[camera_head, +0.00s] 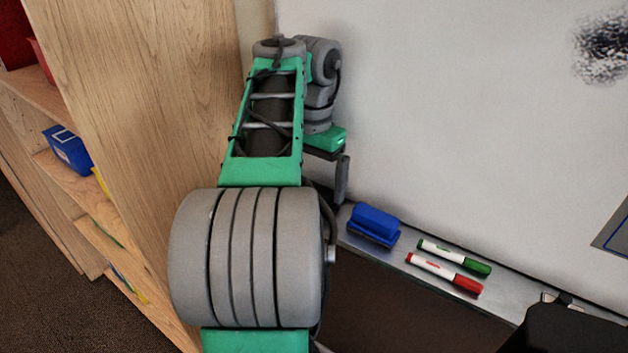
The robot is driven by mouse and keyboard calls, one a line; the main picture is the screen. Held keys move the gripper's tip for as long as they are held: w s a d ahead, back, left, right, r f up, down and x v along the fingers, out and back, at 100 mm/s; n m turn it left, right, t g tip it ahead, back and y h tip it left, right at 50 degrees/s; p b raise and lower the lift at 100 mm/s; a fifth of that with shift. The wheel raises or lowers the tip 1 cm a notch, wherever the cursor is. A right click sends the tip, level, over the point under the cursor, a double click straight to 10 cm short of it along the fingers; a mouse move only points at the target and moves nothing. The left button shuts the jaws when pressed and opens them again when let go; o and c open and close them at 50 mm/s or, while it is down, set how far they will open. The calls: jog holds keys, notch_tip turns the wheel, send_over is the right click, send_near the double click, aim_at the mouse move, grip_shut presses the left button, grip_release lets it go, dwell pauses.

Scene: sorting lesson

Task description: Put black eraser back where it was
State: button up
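I cannot make out a black eraser for certain. A blue eraser (374,224) lies on the metal tray (395,250) under the whiteboard. My gripper (341,180) hangs above the tray's left end, up and to the left of the blue eraser and apart from it. One dark finger shows plainly; the other finger and anything between them are hidden by my arm, so its opening cannot be judged.
A green marker (453,258) and a red marker (444,273) lie right of the blue eraser. A small dark and white item (562,299) sits farther right, partly covered. The whiteboard (450,120) has a black smudge (603,48). A wooden shelf (150,110) stands close on the left.

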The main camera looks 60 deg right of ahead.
notch_tip(320, 180, up, 12)
jog(key=p, duration=1)
jog(key=w+a+f+n+h, duration=0.1)
jog(key=w+a+f+n, duration=0.35)
jog(key=w+a, duration=0.3)
jog(key=w+a+f+n+h, duration=0.1)
jog(key=w+a+f+n, duration=0.2)
jog(key=w+a+n, duration=0.5)
jog(key=a+f+n+t+y, duration=0.1)
jog(key=a+f+n, duration=0.2)
jog(key=a, duration=0.8)
jog(key=a+f+n+t+y, duration=0.1)
jog(key=a+f+n, duration=0.3)
jog(key=a, duration=0.7)
jog(key=shift+a+f+t, duration=0.15)
jog(key=shift+f+t, duration=0.55)
jog(key=shift+f, duration=0.15)
jog(key=shift+n, duration=0.25)
